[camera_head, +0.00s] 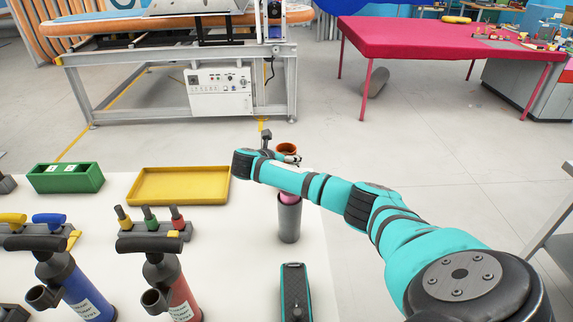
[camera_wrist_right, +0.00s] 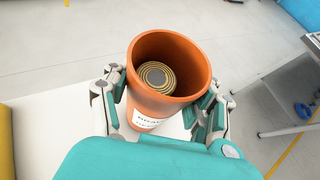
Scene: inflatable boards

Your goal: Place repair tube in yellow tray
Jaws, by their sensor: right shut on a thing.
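My right gripper (camera_wrist_right: 160,112) is closed around an orange, open-topped tube (camera_wrist_right: 144,103) with a white label; the label is not clearly readable. A dark round piece with yellow rings (camera_wrist_right: 156,76) shows inside it. In the head view the orange tube (camera_head: 287,148) shows beyond my right arm, near the far right table edge. The gripper (camera_head: 290,159) there is partly hidden by the arm. The yellow tray (camera_head: 180,201) lies empty on the white table, left of the gripper. Its edge also shows at the left of the wrist view (camera_wrist_right: 5,150). My left gripper is not in view.
A green box (camera_head: 66,178) stands left of the tray. Several pumps, including a blue one (camera_head: 75,285) and a red one (camera_head: 180,290), stand in front. A grey cup (camera_head: 289,222) holding something pink is under my arm. A teal-edged black device (camera_head: 295,292) lies nearer.

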